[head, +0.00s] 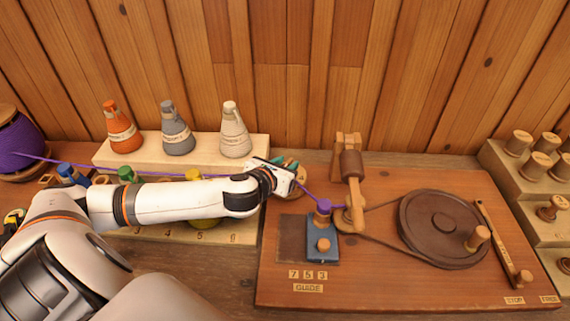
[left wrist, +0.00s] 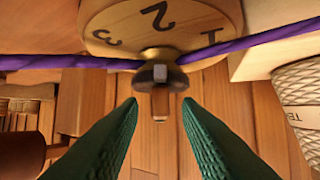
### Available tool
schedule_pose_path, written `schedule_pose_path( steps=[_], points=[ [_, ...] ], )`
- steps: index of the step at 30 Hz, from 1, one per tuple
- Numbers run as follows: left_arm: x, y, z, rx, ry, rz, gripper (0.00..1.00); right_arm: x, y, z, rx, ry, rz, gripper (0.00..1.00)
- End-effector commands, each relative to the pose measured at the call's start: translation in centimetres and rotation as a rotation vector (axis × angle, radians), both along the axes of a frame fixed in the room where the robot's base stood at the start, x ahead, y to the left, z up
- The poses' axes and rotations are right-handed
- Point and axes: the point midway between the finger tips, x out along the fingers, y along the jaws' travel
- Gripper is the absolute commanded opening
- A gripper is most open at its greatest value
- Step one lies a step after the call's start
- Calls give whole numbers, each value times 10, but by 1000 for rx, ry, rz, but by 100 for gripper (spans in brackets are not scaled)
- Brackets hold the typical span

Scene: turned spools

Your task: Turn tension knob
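The tension knob (left wrist: 159,75) is a dark knob with a pale metal middle, in front of a round wooden dial (left wrist: 122,30) marked 1, 2 and 3. In the left wrist view it is just beyond my left gripper (left wrist: 159,106), whose green fingers are open and apart from it. Purple thread (left wrist: 240,43) passes at the knob from both sides. In the head view my left gripper (head: 292,181) is at the board's left edge and largely hides the dial. My right gripper is not in view.
A wooden board (head: 380,290) carries a blue guide block (head: 321,248), a dark wheel (head: 432,222), an upright post (head: 350,165) and a lever (head: 495,230). Thread cones (head: 178,138) stand on a rack behind my arm. A stepped peg stand (head: 530,195) is at right.

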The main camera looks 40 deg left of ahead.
Motion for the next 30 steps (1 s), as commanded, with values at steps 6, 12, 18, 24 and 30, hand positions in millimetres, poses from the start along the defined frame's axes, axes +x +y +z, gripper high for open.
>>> schedule_pose_path(
  steps=[6, 12, 18, 24, 30],
  points=[
    [0, 0, 0, 0, 0, 0, 3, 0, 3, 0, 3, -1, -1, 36],
    [0, 0, 0, 0, 0, 2, 0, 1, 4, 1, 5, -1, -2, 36],
    [0, -1, 2, -2, 1, 38, 0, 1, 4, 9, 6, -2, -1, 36],
    [0, -4, 5, -4, 3, 145, 0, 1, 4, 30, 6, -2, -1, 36],
    [1, -7, 7, -5, 5, 311, 0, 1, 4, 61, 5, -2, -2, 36]
  ],
)
